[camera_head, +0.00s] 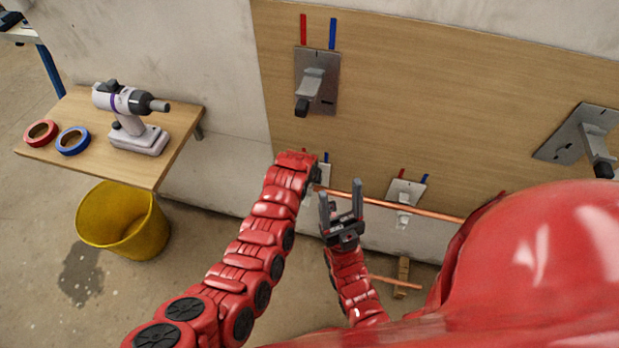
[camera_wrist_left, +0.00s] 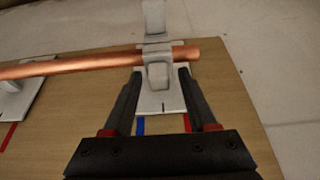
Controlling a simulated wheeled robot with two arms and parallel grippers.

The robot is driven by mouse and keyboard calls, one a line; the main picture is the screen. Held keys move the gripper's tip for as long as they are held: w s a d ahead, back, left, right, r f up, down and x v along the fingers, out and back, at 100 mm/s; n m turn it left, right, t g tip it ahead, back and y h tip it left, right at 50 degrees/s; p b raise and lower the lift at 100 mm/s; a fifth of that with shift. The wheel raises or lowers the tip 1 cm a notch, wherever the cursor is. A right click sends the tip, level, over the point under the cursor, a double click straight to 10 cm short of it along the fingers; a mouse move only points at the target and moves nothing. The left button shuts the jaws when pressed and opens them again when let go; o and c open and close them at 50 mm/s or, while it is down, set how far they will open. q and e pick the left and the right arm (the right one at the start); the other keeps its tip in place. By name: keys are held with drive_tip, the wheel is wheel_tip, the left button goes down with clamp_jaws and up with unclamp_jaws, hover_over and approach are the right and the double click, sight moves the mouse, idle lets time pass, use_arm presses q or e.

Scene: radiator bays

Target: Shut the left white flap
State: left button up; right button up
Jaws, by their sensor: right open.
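The left white flap (camera_wrist_left: 153,16) stands open beyond the copper pipe (camera_wrist_left: 100,64) in the left wrist view. Its bracket (camera_wrist_left: 158,76) sits on a pale plate, and the pipe crosses it near the pipe's end. My left gripper (camera_wrist_left: 159,88) is open, its dark fingers on either side of the bracket's near part; I cannot tell whether they touch it. In the head view, my left arm mostly hides this bracket. The copper pipe (camera_head: 430,211) runs right to a second bracket (camera_head: 404,197). My right gripper (camera_head: 341,204) is open and empty below the pipe, fingers pointing up.
A wooden shelf (camera_head: 172,165) at left holds a drill (camera_head: 130,113) and red (camera_head: 40,123) and blue tape rolls. A yellow bucket (camera_head: 150,230) stands below. Two grey plates with levers are on the wooden panel (camera_head: 430,90). My red body covers the lower right.

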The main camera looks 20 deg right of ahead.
use_arm(q)
drive_tip(key=shift+s+r, duration=0.1)
drive_tip(key=shift+r, duration=0.05)
drive_tip(key=shift+r, duration=0.3)
drive_tip(key=v, duration=1.6)
drive_tip(key=shift+r+b, duration=0.2)
drive_tip(key=shift+b, duration=0.15)
drive_tip(key=shift+a, duration=0.1)
